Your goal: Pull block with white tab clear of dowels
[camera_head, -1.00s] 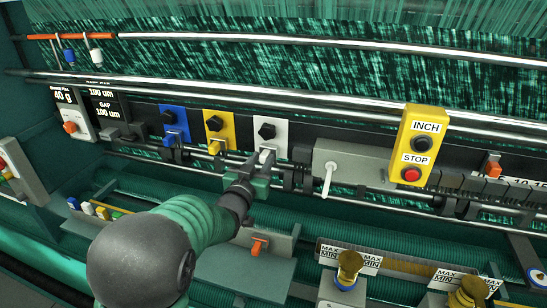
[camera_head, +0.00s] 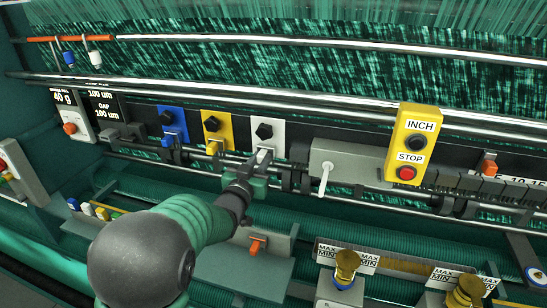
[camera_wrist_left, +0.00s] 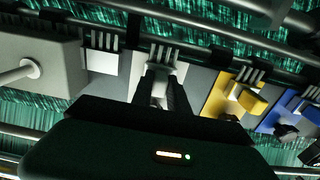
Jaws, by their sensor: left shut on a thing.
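The block with the white tab (camera_head: 267,132) is a white plate with a black knob, in the row on the dark rail right of the yellow block (camera_head: 216,126). My left gripper (camera_head: 262,160) reaches it from below and is shut on its white tab. In the left wrist view the two dark fingers (camera_wrist_left: 158,88) close around the tab, in front of the white block (camera_wrist_left: 175,66). Thin dowels (camera_wrist_left: 160,52) show at the block's upper edge there. The tab is partly hidden by the fingers. My right gripper is not in view.
The blue block (camera_head: 173,125) is farther left. A grey box with a white lever (camera_head: 326,178) is close on the right, then the yellow INCH/STOP box (camera_head: 413,145). A grey tray with an orange clip (camera_head: 257,245) lies below my arm.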

